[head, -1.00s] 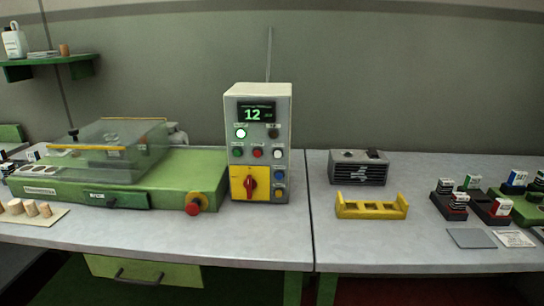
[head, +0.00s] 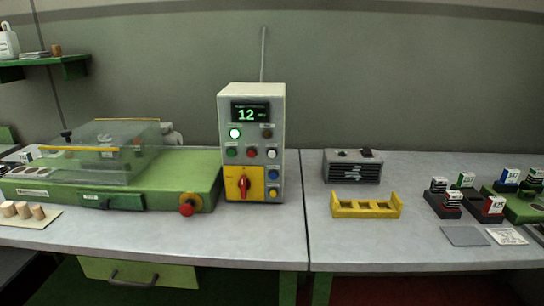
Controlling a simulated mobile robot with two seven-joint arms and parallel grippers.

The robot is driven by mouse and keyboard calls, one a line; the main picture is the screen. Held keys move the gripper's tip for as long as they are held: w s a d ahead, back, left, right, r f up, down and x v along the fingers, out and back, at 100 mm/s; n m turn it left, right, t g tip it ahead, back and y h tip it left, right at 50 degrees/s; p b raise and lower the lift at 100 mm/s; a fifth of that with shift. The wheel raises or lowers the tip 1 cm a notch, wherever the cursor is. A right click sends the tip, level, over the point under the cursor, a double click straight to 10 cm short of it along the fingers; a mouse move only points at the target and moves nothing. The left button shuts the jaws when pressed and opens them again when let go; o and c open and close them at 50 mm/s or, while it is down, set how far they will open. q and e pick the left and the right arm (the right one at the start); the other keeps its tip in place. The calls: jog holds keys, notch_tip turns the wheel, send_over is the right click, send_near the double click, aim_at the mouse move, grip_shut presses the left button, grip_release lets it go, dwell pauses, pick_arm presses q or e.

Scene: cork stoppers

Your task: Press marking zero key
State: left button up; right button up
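A grey control box (head: 226,115) stands upright on the bench. A yellow panel with a red rotary switch (head: 243,185) sits at the lower left, beside a blue button (head: 273,174) and a yellow button (head: 273,192). The key labels are too small to read, so I cannot tell which one is the marking zero key. Neither of my grippers is in view.
A green machine (head: 180,175) with a clear cover and a red mushroom button (head: 187,209) stands left of the box. Corks (head: 23,210) lie at the far left. A yellow rack (head: 366,209), a grey vented box (head: 352,172) and several stamps (head: 443,205) are at right. The bench front is clear.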

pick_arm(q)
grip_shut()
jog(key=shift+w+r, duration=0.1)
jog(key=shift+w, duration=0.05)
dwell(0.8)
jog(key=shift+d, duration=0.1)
